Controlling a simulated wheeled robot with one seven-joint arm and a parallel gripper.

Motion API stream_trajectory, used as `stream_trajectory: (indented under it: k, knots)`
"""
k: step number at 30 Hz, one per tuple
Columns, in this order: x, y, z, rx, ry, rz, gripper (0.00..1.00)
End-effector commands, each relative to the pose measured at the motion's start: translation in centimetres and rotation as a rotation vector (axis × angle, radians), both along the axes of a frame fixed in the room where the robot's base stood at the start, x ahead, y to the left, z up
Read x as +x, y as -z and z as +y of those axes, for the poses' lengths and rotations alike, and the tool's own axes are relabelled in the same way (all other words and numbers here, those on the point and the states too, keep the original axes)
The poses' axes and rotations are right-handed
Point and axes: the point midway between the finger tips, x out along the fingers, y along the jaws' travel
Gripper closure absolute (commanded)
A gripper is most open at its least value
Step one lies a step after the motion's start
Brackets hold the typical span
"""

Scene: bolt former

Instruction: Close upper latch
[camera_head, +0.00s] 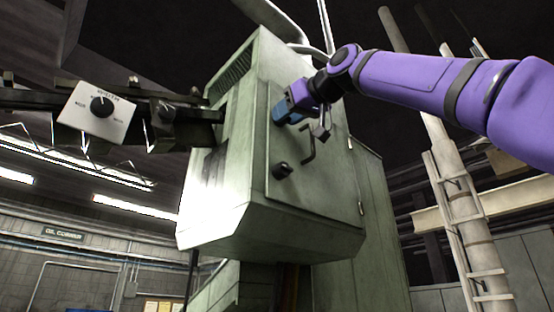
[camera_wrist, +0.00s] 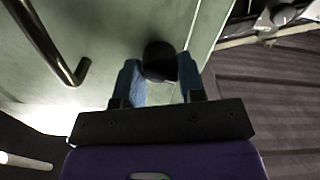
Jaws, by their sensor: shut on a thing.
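The upper latch (camera_wrist: 160,58) is a dark rounded knob on the pale green cabinet door (camera_wrist: 110,30), between my blue fingertips in the wrist view. My gripper (camera_wrist: 160,78) is shut on it. In the head view my gripper (camera_head: 283,111) is at the upper left part of the door and hides the upper latch. The lower latch (camera_head: 281,171), a black knob, sits below on the same door edge. The door looks flush with the cabinet (camera_head: 245,150); the latch's exact turn is hard to tell.
A bent dark door handle (camera_head: 309,146) stands out just below my gripper; it also shows at upper left in the wrist view (camera_wrist: 60,50). A white selector-switch panel (camera_head: 97,112) on a dark beam is left of the cabinet. A ladder (camera_head: 465,225) stands at right.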

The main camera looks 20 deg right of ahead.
Motion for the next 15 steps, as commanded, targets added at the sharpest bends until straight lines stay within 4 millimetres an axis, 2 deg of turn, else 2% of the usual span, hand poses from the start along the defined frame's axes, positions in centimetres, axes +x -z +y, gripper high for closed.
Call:
stream_trajectory:
  k: [5,15]
  knots:
    - [0.00,0.00,-0.01,-0.072,0.000,-0.024,1.00]
    - [-0.01,0.00,0.03,-0.352,-0.001,-0.114,1.00]
